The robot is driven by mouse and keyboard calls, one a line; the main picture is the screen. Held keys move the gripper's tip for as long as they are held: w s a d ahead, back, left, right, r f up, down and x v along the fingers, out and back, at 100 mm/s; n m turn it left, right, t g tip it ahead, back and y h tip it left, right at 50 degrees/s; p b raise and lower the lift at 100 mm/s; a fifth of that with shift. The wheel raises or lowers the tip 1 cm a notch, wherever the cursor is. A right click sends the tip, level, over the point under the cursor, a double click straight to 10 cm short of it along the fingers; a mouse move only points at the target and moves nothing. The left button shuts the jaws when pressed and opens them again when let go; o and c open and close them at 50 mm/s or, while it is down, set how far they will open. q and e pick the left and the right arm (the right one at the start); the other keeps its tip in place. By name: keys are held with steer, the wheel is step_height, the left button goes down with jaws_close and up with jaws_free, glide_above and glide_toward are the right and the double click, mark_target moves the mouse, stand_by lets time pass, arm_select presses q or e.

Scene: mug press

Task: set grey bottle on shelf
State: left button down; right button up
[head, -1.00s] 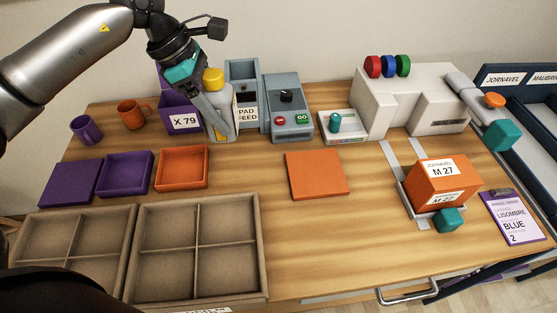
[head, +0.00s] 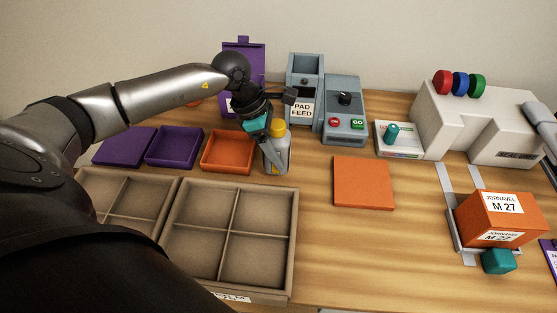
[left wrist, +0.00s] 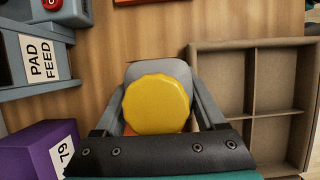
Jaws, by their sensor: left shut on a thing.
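The grey bottle (head: 273,159) with a yellow cap is upright beside the right side of the orange tray. My left gripper (head: 268,140) is shut on it from the left. In the left wrist view the yellow cap (left wrist: 157,104) fills the space between the fingers, with the grey shoulder of the bottle (left wrist: 158,72) behind it. I cannot tell whether the bottle's base touches the table. I cannot make out a shelf in these frames. My right gripper does not show.
The orange tray (head: 227,168) and brown divided crate (head: 295,240) are close to the bottle. The pad feed box (head: 304,80) and grey control box (head: 344,132) stand behind. A flat orange mat (head: 363,183) lies to the right, with bare table between. My left arm hides the mugs' area.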

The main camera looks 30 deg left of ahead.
arm_select(q)
steer(key=shift+f+b, duration=0.3)
steer(key=shift+f, duration=1.75)
steer(key=shift+f, duration=0.1)
steer(key=shift+c, duration=1.2)
jaws_free()
steer(key=shift+f, duration=0.1)
